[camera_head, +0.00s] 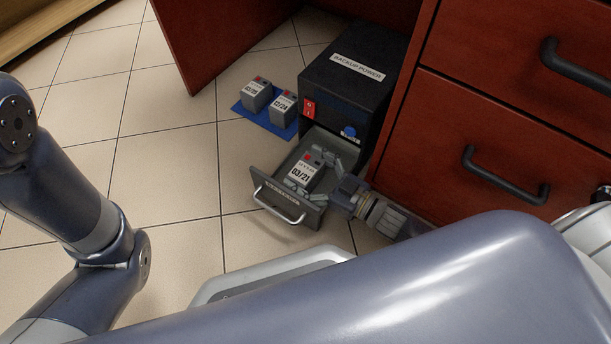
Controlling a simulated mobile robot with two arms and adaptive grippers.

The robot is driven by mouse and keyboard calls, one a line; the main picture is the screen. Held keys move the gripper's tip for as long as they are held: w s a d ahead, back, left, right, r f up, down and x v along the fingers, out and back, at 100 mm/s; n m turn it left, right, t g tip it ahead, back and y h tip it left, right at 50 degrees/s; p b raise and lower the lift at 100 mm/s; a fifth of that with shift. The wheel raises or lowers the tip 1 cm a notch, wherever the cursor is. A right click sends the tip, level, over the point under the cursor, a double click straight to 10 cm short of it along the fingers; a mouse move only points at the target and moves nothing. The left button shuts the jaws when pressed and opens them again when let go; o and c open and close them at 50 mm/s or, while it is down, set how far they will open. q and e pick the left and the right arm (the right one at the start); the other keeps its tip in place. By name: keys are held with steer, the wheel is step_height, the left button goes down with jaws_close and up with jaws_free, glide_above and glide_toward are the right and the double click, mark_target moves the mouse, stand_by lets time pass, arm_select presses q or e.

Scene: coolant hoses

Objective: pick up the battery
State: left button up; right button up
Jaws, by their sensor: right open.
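A grey battery (302,174) labelled 03/21 sits in the pulled-out drawer (263,183) of a black box marked BACKUP POWER (357,68). Two more grey batteries, one labelled 02/25 (257,95) and one labelled 12/24 (284,107), stand on a blue mat (246,112) on the floor. My right gripper (311,173) is open at the drawer, its fingers on either side of the 03/21 battery. I cannot tell if they touch it. My left arm shows at the left, but its gripper is out of view.
A red-brown desk with drawers and black handles (503,178) stands close on the right of the box. A desk panel (190,50) rises behind the mat. The tiled floor left of the open drawer is clear. The drawer has a metal handle (279,207) at its front.

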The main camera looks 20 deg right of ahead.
steer(key=c, duration=1.5)
steer(key=shift+r, duration=0.25)
steer(key=c, duration=0.3)
steer(key=shift+c, duration=0.2)
